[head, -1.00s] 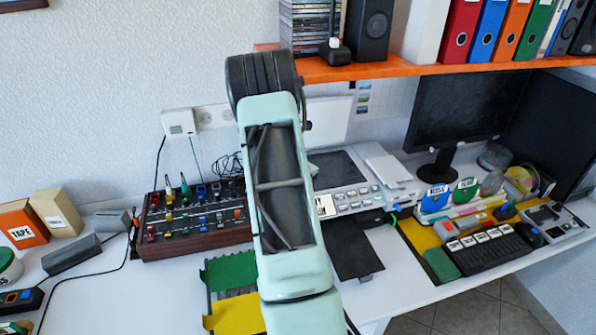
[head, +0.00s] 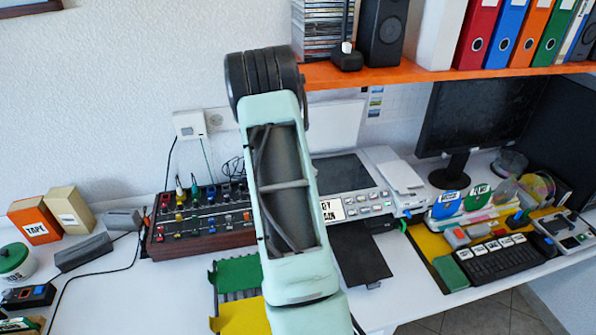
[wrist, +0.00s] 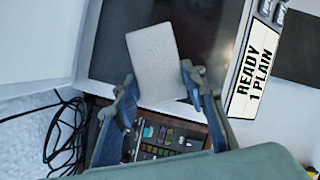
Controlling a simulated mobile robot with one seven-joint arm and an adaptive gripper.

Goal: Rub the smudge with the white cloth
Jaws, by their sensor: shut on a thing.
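My gripper (wrist: 158,88) shows in the wrist view with its two dark blue fingers on either side of a pale, flat white cloth (wrist: 153,55). It is shut on the cloth, which sticks out past the fingertips. The cloth appears over the dark glass of the printer-scanner (wrist: 205,35); I cannot tell if they touch. In the head view my arm hides the gripper and cloth, and the scanner's dark glass (head: 340,172) shows to the right of the arm. I cannot make out a smudge in either view; the cloth covers part of the glass.
The mixer with coloured knobs (head: 200,240) stands left of the scanner. An orange shelf (head: 450,72) with binders hangs above. A monitor (head: 480,115) and keyboard (head: 505,262) are at the right. Black cables (wrist: 65,135) lie beside the mixer.

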